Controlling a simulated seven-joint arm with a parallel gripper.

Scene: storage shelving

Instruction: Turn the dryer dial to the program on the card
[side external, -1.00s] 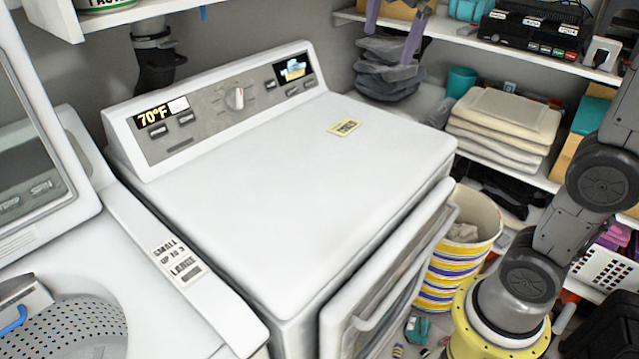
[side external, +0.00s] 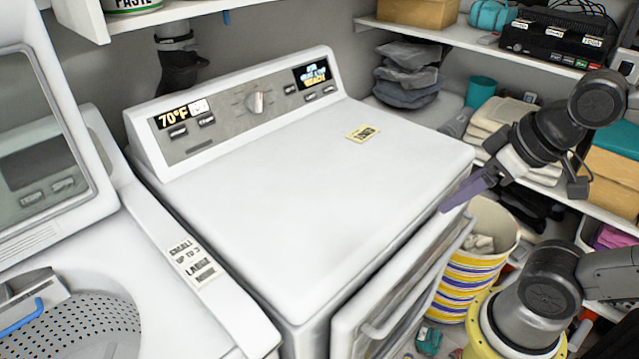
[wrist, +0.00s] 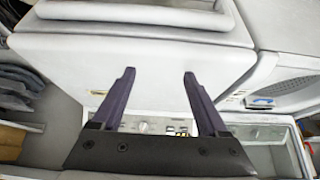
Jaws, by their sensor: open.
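The dryer dial (side external: 257,102) is a small pale knob in the middle of the grey panel on the white dryer (side external: 300,185). Its pointer setting is too small to read. The yellow card (side external: 362,133) lies flat on the dryer top toward the back right; its word is not clearly legible. My gripper (side external: 460,195), with purple fingers, is at the dryer's right front edge, well apart from dial and card. In the wrist view my gripper (wrist: 159,73) is open and empty, its fingers spread. The card (wrist: 97,92) shows beside the left finger there.
The panel has a 70°F display (side external: 180,116) at left and a lit screen (side external: 312,74) at right. A washer (side external: 200,300) stands left of the dryer. A striped basket (side external: 465,275) stands at right, below shelves with folded towels (side external: 495,122). The dryer top is otherwise clear.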

